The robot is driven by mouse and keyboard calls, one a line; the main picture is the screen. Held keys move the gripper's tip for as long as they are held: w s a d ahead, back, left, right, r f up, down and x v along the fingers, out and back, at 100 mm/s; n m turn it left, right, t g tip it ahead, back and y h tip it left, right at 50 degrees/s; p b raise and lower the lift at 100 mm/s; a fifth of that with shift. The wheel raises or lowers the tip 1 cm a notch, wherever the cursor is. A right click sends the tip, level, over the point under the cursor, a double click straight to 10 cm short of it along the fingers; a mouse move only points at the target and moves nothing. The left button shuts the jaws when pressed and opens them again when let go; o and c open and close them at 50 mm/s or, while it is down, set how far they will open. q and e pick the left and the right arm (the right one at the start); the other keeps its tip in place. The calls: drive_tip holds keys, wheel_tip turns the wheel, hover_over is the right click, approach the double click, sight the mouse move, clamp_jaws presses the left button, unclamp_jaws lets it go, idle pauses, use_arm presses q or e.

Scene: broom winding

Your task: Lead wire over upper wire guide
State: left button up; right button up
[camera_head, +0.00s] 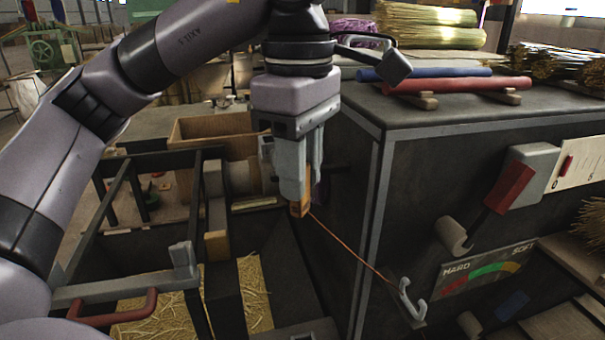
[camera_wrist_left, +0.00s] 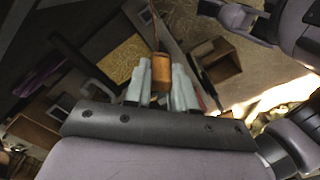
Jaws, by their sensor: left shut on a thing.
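My left gripper (camera_head: 297,200) points down beside the dark cabinet's left front edge. It is shut on a small orange-brown wooden piece (camera_head: 304,203), which shows between the fingers in the left wrist view (camera_wrist_left: 161,70). A thin copper-coloured wire (camera_head: 345,245) runs from this piece down to the right, to a pale hook-shaped guide (camera_head: 412,300) on the cabinet front. Whether the wire lies in the hook or only touches it is too small to tell. I cannot make out which part is the upper wire guide. My right gripper is not in view.
The dark cabinet (camera_head: 460,150) stands at the right, with a red-and-grey switch (camera_head: 510,185) and a HARD–SOFT gauge (camera_head: 485,268). Red (camera_head: 455,85) and blue (camera_head: 425,73) rods lie on top. A dark frame with straw (camera_head: 255,295) is at lower left.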

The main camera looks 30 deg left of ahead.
use_arm(q)
wheel_tip(320, 180, up, 12)
drive_tip(key=a+p, duration=0.1)
drive_tip(key=p, duration=0.8)
drive_tip(key=w+a, duration=0.8)
drive_tip(key=a, duration=0.4)
wheel_tip(320, 180, down, 10)
drive_tip(key=b, duration=0.6)
drive_tip(key=shift+s+d, duration=0.15)
drive_tip(key=shift+s, duration=0.05)
